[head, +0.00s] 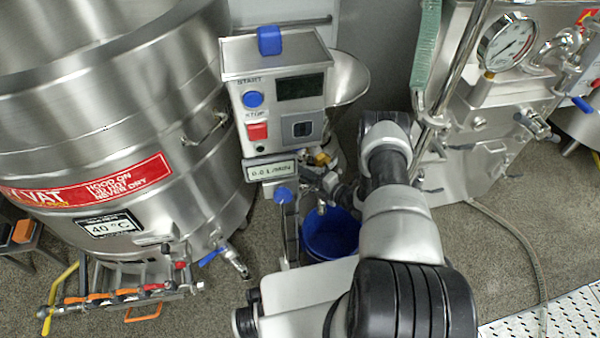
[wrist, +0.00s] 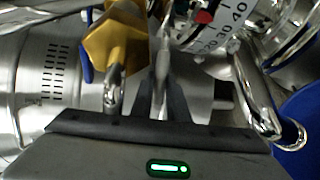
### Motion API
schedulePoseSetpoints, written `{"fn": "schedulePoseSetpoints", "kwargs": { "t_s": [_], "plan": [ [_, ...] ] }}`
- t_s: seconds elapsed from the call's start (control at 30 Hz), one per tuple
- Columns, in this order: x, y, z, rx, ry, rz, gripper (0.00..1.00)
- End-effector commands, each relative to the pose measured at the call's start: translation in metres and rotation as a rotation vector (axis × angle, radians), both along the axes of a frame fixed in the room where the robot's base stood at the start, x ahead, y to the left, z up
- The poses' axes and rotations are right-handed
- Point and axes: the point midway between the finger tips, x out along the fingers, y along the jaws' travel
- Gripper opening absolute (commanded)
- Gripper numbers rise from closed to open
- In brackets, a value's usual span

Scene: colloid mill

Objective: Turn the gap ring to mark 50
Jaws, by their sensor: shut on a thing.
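The gap ring (wrist: 222,40) shows at the upper right of the wrist view as a pale metal band with black figures 20, 30 and 40. A small red mark and a black patch sit beside the scale. Mark 50 cannot be made out. My gripper (wrist: 160,88) has its dark fingers shut on a thin metal handle (wrist: 161,62) just left of the ring's scale. Where the handle joins the ring is unclear. In the head view my gripper is hidden behind my arm, and the scale cannot be made out.
A gold-coloured fitting (wrist: 115,42) stands close left of the fingers. A curved steel pipe (wrist: 250,95) is close on the right. In the head view are the control box (head: 262,75), the blue bucket (head: 335,240), the steel vat (head: 110,100) and a gauge machine (head: 475,135).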

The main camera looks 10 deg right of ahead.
Motion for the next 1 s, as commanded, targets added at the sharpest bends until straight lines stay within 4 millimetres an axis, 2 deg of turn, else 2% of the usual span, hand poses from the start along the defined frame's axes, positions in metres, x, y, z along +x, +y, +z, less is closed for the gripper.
{"fn": "schedulePoseSetpoints", "kwargs": {
  "t_s": [0.1,0.37,0.4,0.47,0.5,0.83,1.0],
  "plan": [
    [-0.003,-0.007,0.001,-0.003,0.0,0.046,0.0],
    [-0.004,-0.007,0.001,-0.001,0.001,0.048,0.0],
    [-0.004,-0.007,0.001,-0.001,0.001,0.048,0.21],
    [-0.004,-0.007,0.0,-0.001,0.001,0.048,0.31],
    [-0.004,-0.007,0.0,-0.001,0.001,0.048,0.33],
    [-0.003,-0.005,0.0,0.0,0.001,0.035,0.33],
    [0.005,0.012,0.001,0.004,0.003,-0.069,0.33]
  ]
}}
